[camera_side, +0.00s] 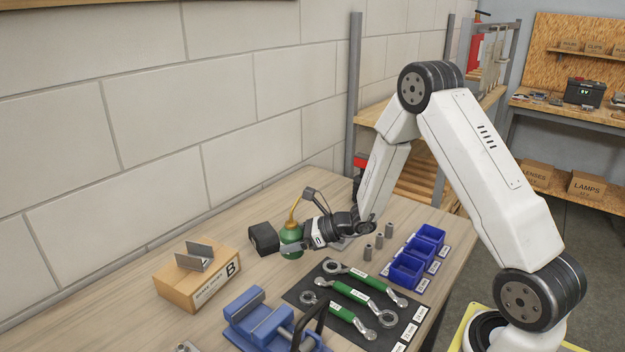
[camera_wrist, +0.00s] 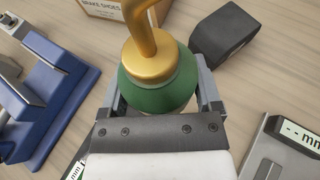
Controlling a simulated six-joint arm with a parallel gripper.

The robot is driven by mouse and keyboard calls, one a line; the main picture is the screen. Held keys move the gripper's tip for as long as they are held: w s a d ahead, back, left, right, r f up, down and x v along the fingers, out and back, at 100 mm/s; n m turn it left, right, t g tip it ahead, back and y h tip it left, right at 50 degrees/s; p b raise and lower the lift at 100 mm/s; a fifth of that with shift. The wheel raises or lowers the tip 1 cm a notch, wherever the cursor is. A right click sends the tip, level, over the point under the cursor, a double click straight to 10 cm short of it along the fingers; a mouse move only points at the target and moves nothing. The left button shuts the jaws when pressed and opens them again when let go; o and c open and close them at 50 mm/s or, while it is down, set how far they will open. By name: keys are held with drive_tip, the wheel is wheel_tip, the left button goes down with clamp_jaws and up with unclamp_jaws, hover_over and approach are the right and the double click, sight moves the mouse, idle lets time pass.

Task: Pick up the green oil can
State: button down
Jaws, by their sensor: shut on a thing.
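The green oil can (camera_side: 291,241) stands upright on the wooden table, or very close above it; I cannot tell which. It has a brass cap and a curved brass spout. In the wrist view the can's green body (camera_wrist: 158,98) fills the space between the jaws, with the cap above it. My gripper (camera_side: 297,246) reaches in low from the right and is shut on the can's body. In the wrist view a grey jaw shows on each side of the can, and the can hides part of them.
A black block (camera_side: 264,238) lies close behind the can. A cardboard box marked B (camera_side: 197,280) with a metal bracket, a blue vise (camera_side: 262,318), a dark mat with green-handled wrenches (camera_side: 357,299), blue bins (camera_side: 407,270) and small grey cylinders stand around. A wall borders the table's back.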

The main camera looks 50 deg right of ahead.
sight(297, 232)
drive_tip(key=s+r, duration=0.2)
drive_tip(key=r, duration=0.1)
drive_tip(key=shift+s+r, duration=0.2)
drive_tip(key=shift+s, duration=0.1)
drive_tip(key=s+a+r, duration=0.1)
drive_tip(key=s+r, duration=0.2)
drive_tip(key=s, duration=0.6)
drive_tip(key=shift+r, duration=0.35)
